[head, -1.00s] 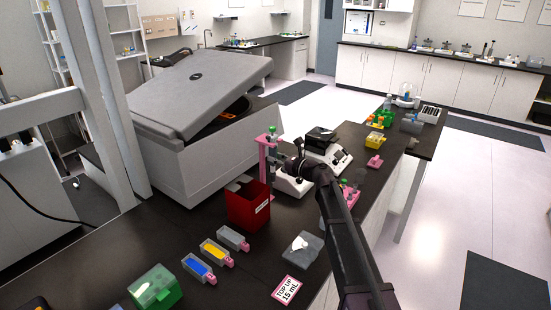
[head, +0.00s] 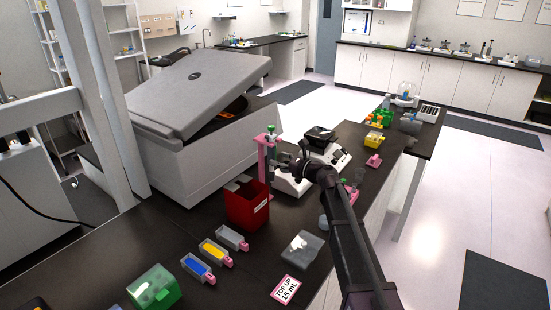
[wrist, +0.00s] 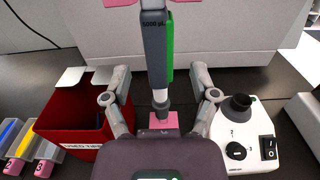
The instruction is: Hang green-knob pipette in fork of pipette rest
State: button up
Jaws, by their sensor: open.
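The pink pipette rest (head: 262,158) stands on the dark bench behind the red bin. The green-knob pipette (head: 270,144) is upright at the rest, its green knob on top. In the wrist view the grey pipette with a green strip (wrist: 155,50) stands between pink fork prongs (wrist: 122,3) at the top edge; its knob is out of frame. Its lower end is above the pink base (wrist: 164,122). My gripper (wrist: 159,72) is open, one finger on each side of the pipette with gaps. In the head view my gripper (head: 284,165) is small and partly hidden by my arm.
The red bin (head: 246,206) stands close in front of the rest. A white device with a knob and switch (wrist: 245,135) is on the right. The big grey machine (head: 200,140) is behind. Small troughs (head: 215,251) and a clear-lidded box (head: 303,249) lie in front.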

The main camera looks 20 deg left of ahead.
jog(key=v, duration=1)
jog(key=s+d+f+n+g+h, duration=0.1)
jog(key=s+d+f+n+h, duration=0.2)
jog(key=s+d+f+n, duration=0.1)
jog(key=s+d+f+n+g+h, duration=0.1)
jog(key=s+d+f+n+h, duration=0.1)
jog(key=s+d+f+n, duration=0.2)
jog(key=s+d+f+n+g+h, duration=0.1)
jog(key=s+d+f+n+h, duration=0.2)
jog(key=s+d+f+n, duration=0.2)
jog(key=shift+d+f+n+g+h, duration=0.15)
jog(key=shift+d+n+g+h, duration=0.15)
jog(key=shift+d+g, duration=0.1)
jog(key=s+d+f+n+g+h, duration=0.1)
jog(key=s+d+n+h, duration=0.3)
jog(key=d, duration=0.5)
jog(key=s+d+f+n+g+h, duration=0.1)
jog(key=s+d+f+n+h, duration=0.3)
jog(key=s+d, duration=0.4)
jog(key=shift+s+d, duration=0.2)
jog(key=shift+d, duration=0.2)
